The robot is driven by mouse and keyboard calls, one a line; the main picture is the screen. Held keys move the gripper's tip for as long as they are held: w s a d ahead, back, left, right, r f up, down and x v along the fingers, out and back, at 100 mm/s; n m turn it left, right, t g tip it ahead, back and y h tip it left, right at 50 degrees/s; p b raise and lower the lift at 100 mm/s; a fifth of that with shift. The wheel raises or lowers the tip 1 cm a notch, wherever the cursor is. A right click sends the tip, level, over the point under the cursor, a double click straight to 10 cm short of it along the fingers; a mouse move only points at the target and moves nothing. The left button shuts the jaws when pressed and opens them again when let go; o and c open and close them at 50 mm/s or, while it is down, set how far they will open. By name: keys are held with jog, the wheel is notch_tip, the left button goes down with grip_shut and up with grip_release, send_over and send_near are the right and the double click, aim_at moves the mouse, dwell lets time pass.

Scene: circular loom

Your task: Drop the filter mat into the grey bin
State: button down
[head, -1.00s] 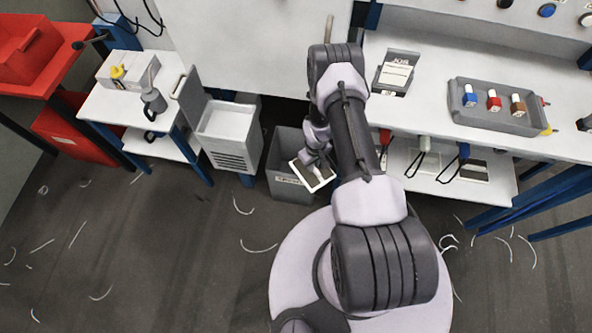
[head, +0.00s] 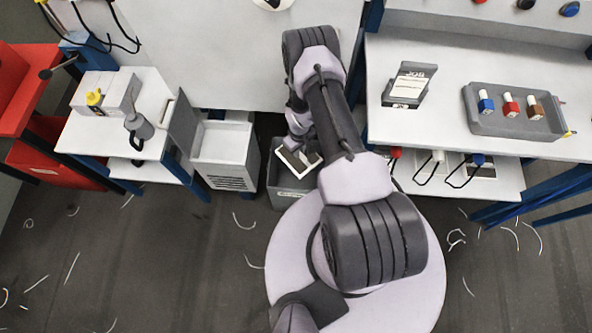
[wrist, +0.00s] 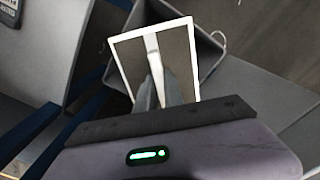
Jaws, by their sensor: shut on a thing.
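The filter mat (head: 292,161) is a flat panel with a white frame and a dark middle. My gripper (head: 301,148) is shut on it and holds it tilted at the mouth of the grey bin (head: 285,197). In the wrist view the mat (wrist: 180,50) stands out beyond the fingers (wrist: 157,88), with a pale strip down its middle. The bin's rim and wall (wrist: 207,57) show behind the mat there. The mat and my arm hide much of the bin's inside. I cannot tell whether the mat touches the rim.
A white-and-grey cabinet (head: 225,150) stands just left of the bin. A workbench (head: 450,110) with a grey tray (head: 490,122) of coloured bottles is at right. A small table (head: 85,140) with a dark jug stands at left. Pale thread scraps lie on the floor.

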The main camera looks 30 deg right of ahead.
notch_tip(320, 180, down, 4)
jog(key=shift+f+b, duration=0.1)
jog(key=shift+b, duration=1)
jog(key=c, duration=1.4)
grip_release()
jog(key=shift+r, duration=0.2)
notch_tip(320, 180, up, 7)
jog(key=p, duration=0.3)
jog(key=shift+r, duration=0.2)
jog(key=shift+s+f, duration=0.1)
